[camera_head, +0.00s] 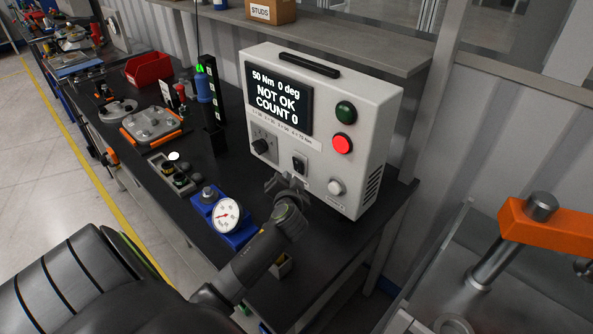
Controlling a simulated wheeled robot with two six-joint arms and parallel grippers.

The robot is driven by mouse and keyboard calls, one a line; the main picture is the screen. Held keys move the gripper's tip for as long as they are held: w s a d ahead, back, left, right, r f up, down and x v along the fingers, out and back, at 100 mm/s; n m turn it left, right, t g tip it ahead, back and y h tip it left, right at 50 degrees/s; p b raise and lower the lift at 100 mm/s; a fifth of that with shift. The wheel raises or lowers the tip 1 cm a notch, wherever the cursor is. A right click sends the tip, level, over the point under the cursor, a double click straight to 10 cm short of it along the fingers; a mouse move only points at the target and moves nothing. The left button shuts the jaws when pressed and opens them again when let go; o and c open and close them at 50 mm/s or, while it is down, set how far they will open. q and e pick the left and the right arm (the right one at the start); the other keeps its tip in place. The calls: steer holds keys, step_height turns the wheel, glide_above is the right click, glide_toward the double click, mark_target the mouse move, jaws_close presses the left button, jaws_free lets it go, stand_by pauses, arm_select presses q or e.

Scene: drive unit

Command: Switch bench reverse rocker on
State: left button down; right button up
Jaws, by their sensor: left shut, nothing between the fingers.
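The white control box (375,110) stands on the dark bench, with a screen (279,93) reading "50 Nm 0 deg NOT OK COUNT 0". A small black rocker switch (299,164) sits low on its front, between a black rotary knob (262,146) and a pale round button (336,187). Which way the rocker is tipped is too small to tell. My left gripper (285,184) is shut and empty, just below the rocker and close to the box front. Whether it touches the box cannot be told. My right gripper is not in view.
A blue gauge unit (237,237) with a white dial stands left of my left arm. A black upright post (213,105) stands left of the box. A red lamp (342,144) glows below a dark green one (346,112). An orange-topped fixture (565,225) is at the right.

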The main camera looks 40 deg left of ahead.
arm_select(q)
steer(key=s, duration=0.1)
steer(key=s+p, duration=0.1)
steer(key=s, duration=0.2)
steer(key=shift+s+a+r, duration=0.2)
steer(key=shift+r, duration=0.2)
